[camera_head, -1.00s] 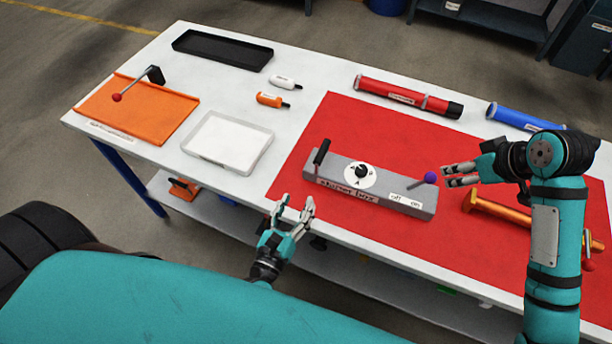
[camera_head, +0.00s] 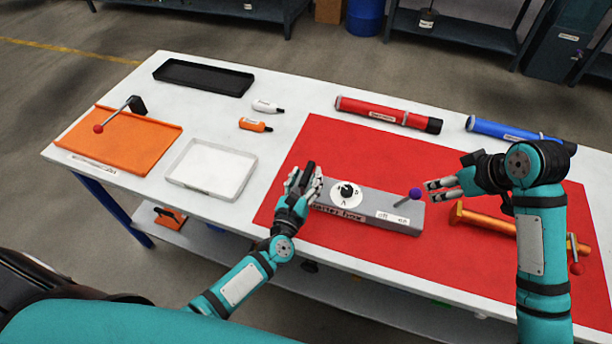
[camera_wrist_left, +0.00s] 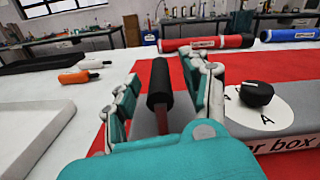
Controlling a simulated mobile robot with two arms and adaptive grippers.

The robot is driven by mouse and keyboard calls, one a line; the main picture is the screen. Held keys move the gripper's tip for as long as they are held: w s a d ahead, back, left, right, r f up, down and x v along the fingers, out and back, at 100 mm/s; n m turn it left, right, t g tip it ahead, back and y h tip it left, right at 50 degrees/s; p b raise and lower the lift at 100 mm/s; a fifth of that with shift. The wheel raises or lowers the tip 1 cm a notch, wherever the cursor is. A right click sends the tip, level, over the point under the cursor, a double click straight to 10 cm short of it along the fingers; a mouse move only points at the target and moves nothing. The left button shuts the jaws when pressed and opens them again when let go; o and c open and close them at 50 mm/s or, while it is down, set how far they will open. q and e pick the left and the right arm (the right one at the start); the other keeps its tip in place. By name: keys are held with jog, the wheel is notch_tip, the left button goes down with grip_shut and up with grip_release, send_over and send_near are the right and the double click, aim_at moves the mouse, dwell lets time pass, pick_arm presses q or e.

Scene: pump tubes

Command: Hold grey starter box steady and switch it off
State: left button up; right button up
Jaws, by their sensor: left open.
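The grey starter box (camera_head: 372,214) lies on the red mat. It carries a black upright handle at its left end, a round white dial (camera_head: 346,194) with a black knob, and a purple-knobbed lever (camera_head: 411,195) by the "off" and "on" labels, leaning toward upper right. My left gripper (camera_head: 304,180) is at the box's left end, open, its fingers on either side of the black handle (camera_wrist_left: 160,82), as the left wrist view shows. I cannot tell whether they touch it. My right gripper (camera_head: 430,191) has its fingers apart, just right of the purple knob, holding nothing.
The red mat (camera_head: 300,150) has free room behind the box. An orange bar (camera_head: 480,220) lies right of the box under my right arm. Red (camera_head: 385,113) and blue (camera_head: 515,132) tubes lie behind. A white tray (camera_head: 211,170) stands to the left.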

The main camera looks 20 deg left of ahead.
pick_arm(q)
jog(key=shift+w, duration=0.1)
jog(key=shift+c, duration=0.3)
grip_shut()
